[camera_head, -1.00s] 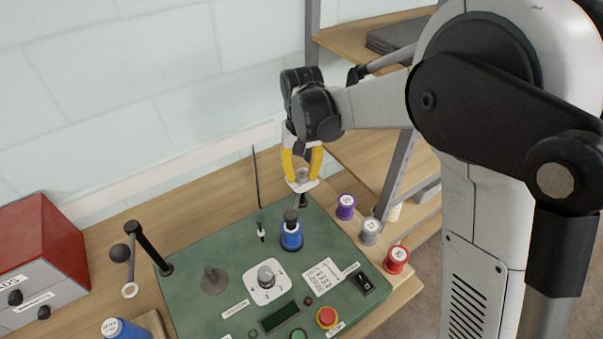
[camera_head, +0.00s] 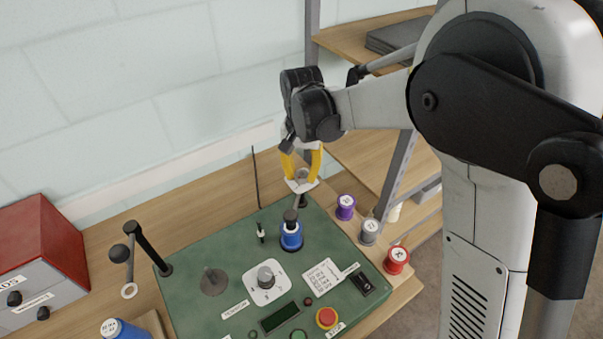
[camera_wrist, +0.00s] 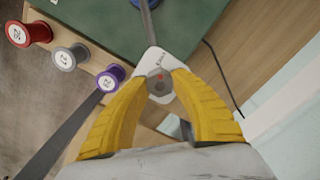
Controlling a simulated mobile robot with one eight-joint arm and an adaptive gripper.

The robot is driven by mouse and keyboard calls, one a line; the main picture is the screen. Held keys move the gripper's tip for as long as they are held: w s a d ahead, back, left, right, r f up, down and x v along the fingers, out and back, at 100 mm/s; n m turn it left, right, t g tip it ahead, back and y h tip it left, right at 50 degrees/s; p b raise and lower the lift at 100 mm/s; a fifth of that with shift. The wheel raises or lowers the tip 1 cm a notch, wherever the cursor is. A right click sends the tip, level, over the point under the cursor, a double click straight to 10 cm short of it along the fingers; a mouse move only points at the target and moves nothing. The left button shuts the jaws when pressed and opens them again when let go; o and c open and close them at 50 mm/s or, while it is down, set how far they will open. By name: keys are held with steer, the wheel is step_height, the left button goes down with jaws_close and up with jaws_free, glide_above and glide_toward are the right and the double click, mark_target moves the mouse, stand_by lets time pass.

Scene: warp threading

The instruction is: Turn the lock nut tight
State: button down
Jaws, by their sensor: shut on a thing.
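A blue spool (camera_head: 291,238) stands upright on the green panel, with a dark cap-like piece (camera_head: 290,215), apparently the lock nut, on top. My gripper (camera_head: 302,181) is above and behind it, its yellow fingers shut on a white-ended tool (camera_head: 301,187) with a grey round part between the fingertips. In the wrist view, my gripper (camera_wrist: 160,82) holds the tool's white end (camera_wrist: 155,59). Its thin grey shaft (camera_wrist: 149,22) runs toward the blue spool (camera_wrist: 144,3) at the top edge. In the head view, the shaft's far end appears to meet the dark piece; exact seating cannot be told.
Purple (camera_head: 345,207), grey (camera_head: 369,231) and red (camera_head: 396,260) spools stand on the wood right of the green panel (camera_head: 195,319). A thin upright rod (camera_head: 256,178) and a black post (camera_head: 150,248) rise at left. A shelf upright (camera_head: 394,180) stands close behind my arm.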

mark_target(302, 174)
steer(key=c, duration=1)
jaws_free()
steer(key=shift+c, duration=0.2)
step_height(302, 174, up, 12)
